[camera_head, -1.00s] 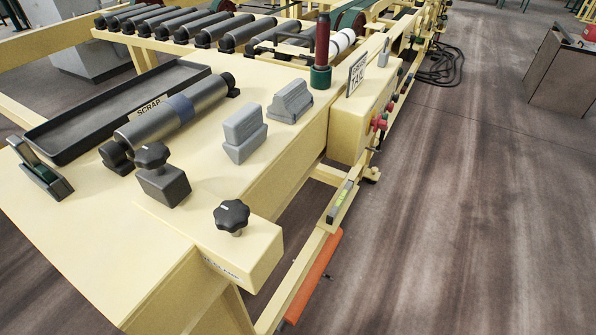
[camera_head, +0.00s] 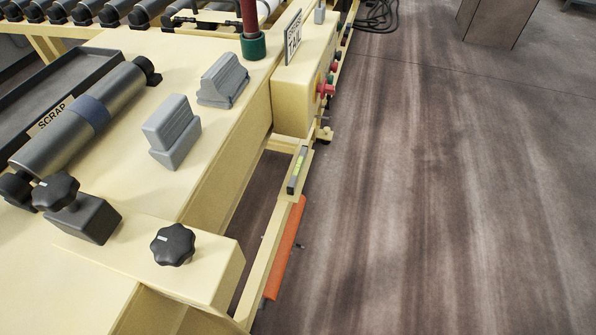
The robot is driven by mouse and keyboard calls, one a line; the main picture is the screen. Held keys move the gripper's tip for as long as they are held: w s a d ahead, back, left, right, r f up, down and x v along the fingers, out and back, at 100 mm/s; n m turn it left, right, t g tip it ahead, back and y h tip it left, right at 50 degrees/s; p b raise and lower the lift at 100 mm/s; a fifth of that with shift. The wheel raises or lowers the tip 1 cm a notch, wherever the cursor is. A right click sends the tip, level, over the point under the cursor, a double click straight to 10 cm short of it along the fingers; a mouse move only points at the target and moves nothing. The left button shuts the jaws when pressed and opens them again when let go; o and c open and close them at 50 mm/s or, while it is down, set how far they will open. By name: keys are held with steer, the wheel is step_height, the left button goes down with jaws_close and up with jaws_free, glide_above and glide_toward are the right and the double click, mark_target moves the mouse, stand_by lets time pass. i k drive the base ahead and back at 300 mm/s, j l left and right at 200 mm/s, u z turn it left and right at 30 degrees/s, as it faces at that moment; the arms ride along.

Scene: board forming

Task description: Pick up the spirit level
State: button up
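The spirit level (camera_head: 297,170) is a short dark bar with a yellow-green vial. It lies lengthwise on a narrow cream ledge (camera_head: 268,249) low along the right side of the machine, below the control box. Nothing covers it. My gripper is not in view, so its state does not show.
The cream table (camera_head: 150,225) carries black knobs (camera_head: 173,245), grey blocks (camera_head: 172,131), a roller (camera_head: 76,120) and the scrap tray (camera_head: 106,61). The control box (camera_head: 305,75) with coloured buttons overhangs beyond the level. An orange bar (camera_head: 285,246) runs under the ledge.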

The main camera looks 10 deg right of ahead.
mark_target(291, 189)
steer(key=l+u, duration=0.15)
steer(key=u, duration=0.25)
steer(key=i+l+u, duration=0.15)
steer(key=u, duration=0.3)
steer(key=i+l+u, duration=0.15)
steer(key=l+u, duration=0.3)
steer(key=i+l+u, duration=0.1)
steer(key=u, duration=0.35)
steer(key=i+l+u, duration=0.1)
steer(key=l+u, duration=0.15)
steer(key=l, duration=1.05)
steer(key=l+u, duration=0.25)
steer(key=l, duration=1.1)
steer(key=i+l, duration=0.3)
steer(key=l, duration=0.15)
